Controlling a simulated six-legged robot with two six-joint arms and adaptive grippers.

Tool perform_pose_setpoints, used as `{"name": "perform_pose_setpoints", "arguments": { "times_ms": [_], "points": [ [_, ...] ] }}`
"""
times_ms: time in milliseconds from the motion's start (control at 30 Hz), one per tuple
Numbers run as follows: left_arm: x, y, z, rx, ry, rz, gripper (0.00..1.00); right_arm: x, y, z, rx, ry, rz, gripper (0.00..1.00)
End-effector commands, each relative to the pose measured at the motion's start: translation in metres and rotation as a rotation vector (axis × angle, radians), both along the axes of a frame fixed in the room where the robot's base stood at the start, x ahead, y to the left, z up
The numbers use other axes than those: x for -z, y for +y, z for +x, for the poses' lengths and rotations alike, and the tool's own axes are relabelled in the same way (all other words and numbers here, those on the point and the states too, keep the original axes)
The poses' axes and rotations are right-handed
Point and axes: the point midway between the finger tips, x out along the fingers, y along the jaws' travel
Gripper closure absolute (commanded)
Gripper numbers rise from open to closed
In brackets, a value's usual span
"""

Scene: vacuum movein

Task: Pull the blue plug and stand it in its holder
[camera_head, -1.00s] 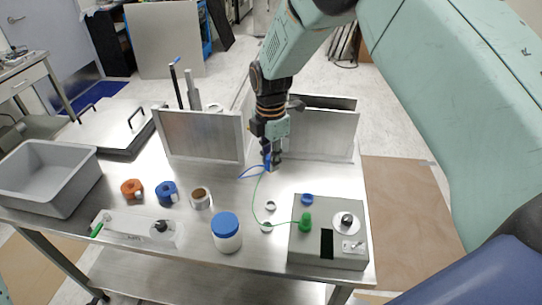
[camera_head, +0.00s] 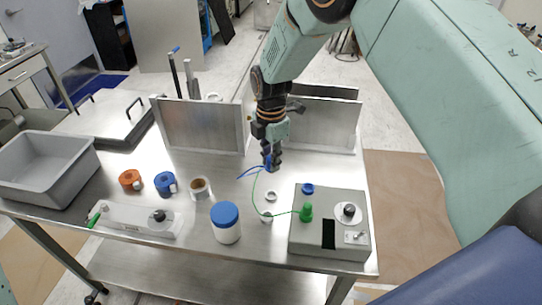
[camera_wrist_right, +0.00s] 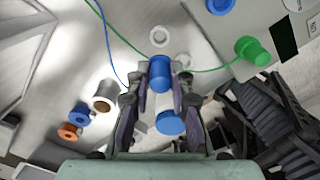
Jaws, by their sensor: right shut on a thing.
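My right gripper (camera_head: 271,165) is shut on the blue plug (camera_wrist_right: 160,72), above the table behind two small white ring holders. In the right wrist view the plug sits between the fingertips, and a blue cord runs from it. The farther ring holder (camera_head: 271,196) looks empty; it also shows beyond the plug in the right wrist view (camera_wrist_right: 160,37). The nearer ring holder (camera_head: 266,216) is beside the green cord. The grey box (camera_head: 328,242) carries a blue round socket (camera_head: 308,188) and a green plug (camera_head: 306,212). My left gripper is not in view.
A white jar with a blue lid (camera_head: 225,222) stands left of the box. Tape rolls (camera_head: 165,183) and a grey bin (camera_head: 45,170) are farther left. Upright metal panels (camera_head: 205,128) stand behind the gripper. A green cord (camera_head: 283,213) crosses near the rings.

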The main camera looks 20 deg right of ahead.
Motion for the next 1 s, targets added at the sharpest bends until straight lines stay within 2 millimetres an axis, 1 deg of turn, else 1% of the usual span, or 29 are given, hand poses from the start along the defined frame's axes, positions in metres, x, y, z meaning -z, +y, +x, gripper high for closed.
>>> {"name": "perform_pose_setpoints", "arguments": {
  "times_ms": [1000],
  "points": [
    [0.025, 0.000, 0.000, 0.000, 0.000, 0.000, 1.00, 0.045, 0.000, 0.000, 0.000, 0.001, 0.000, 1.00]
  ]
}}
